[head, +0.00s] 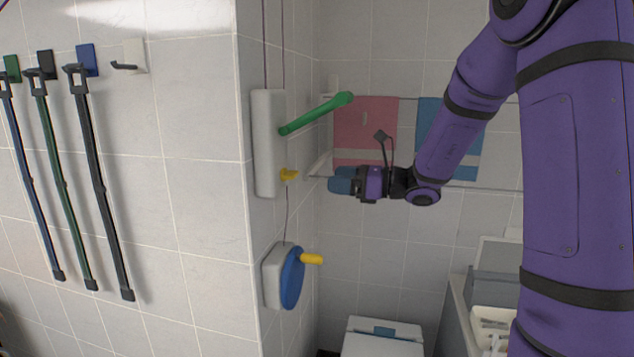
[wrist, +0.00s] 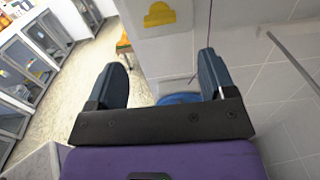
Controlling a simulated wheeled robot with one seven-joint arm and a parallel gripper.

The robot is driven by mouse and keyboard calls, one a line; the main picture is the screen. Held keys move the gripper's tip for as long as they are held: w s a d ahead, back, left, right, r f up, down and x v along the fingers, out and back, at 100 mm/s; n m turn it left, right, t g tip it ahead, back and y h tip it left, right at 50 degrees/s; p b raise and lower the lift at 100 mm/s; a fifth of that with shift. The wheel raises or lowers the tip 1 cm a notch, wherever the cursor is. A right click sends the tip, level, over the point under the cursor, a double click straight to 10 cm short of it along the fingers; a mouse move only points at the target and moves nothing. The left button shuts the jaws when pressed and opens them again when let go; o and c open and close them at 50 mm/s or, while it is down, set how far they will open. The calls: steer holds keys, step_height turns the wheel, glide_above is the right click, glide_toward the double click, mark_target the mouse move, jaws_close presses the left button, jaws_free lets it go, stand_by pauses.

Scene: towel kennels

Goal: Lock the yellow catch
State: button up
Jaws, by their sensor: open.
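The yellow catch (head: 289,174) sits low on a pale upright panel (head: 267,145) on the wall corner, below a green lever (head: 318,113) that sticks out to the right. In the wrist view the yellow catch (wrist: 160,14) shows at the top, on the pale panel, ahead of the fingers. My gripper (head: 336,182) is to the right of the catch in the head view, a little lower, with a gap between. In the wrist view my gripper (wrist: 162,68) has its two blue-grey fingers wide apart with nothing between them.
Below the panel is a blue disc (head: 292,278) with a yellow handle (head: 312,259); the disc also shows between the fingers. A towel rail with a pink towel (head: 365,128) and a blue towel (head: 462,150) is behind my arm. Straps hang on the left wall.

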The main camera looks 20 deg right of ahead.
steer(key=s+a+r+n+g+h, duration=0.1)
steer(key=s+a+n+g, duration=0.25)
steer(key=s, duration=0.25)
steer(key=s+a+n+g+h, duration=0.2)
steer(key=s+n, duration=0.3)
steer(key=s+a+r+n+g+h, duration=0.1)
steer(key=s+a+n+g, duration=0.25)
steer(key=s, duration=0.25)
steer(key=s+d+n+t+h, duration=0.2)
steer(key=s+d+n+h, duration=0.1)
steer(key=s+n+h, duration=0.2)
steer(key=s+d+n+t+h, duration=0.1)
steer(key=s+d+n+h, duration=0.3)
steer(key=s+n, duration=0.4)
steer(key=shift+s+d+r+t+h, duration=0.2)
steer(key=shift+s+t+h, duration=0.2)
steer(key=shift+s+h, duration=0.4)
